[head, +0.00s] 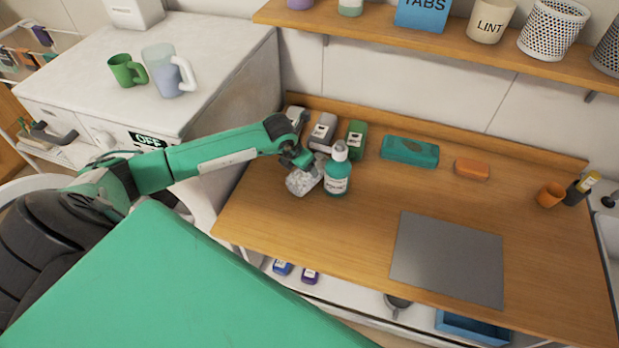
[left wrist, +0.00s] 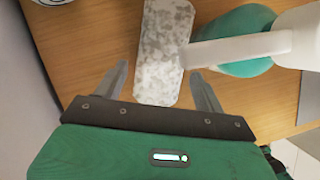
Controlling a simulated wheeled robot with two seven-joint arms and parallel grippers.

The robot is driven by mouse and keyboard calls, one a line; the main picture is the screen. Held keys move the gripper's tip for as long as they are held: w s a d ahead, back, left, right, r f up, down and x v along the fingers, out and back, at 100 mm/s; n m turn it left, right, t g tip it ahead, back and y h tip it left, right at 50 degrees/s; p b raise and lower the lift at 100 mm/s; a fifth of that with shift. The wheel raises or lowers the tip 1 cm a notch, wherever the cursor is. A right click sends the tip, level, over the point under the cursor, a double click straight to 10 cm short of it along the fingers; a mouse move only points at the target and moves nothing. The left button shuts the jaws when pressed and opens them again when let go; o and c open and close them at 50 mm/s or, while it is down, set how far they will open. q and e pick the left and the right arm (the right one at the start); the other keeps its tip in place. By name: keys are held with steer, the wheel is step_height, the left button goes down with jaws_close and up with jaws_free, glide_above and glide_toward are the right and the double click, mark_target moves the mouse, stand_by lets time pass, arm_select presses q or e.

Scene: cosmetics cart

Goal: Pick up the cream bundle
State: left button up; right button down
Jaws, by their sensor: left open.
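A pale block with grey speckles (head: 303,182), the likeliest cream bundle, lies on the wooden worktop at its left end. In the left wrist view the pale block (left wrist: 165,40) is a long rounded shape pointing away from my gripper. My left gripper (head: 299,164) is over the block in the head view and hides part of it. In the left wrist view my left gripper (left wrist: 160,88) is open, with one finger on each side of the block's near end. I cannot tell whether they touch it. My right gripper is not in view.
A teal pump bottle (head: 337,178) stands close to the right of the block, its white spout reaching over towards it. Several small bottles, including a green one (head: 356,139), stand behind. A grey mat (head: 448,260) lies at right. The worktop's middle is clear.

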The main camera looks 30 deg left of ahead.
arm_select(q)
steer(key=shift+b+x, duration=1.25)
steer(key=shift+x, duration=1.55)
steer(key=shift+d+r, duration=0.1)
steer(key=shift+c, duration=0.2)
steer(key=c, duration=0.7)
steer(key=shift+c, duration=0.5)
steer(key=shift+r, duration=0.1)
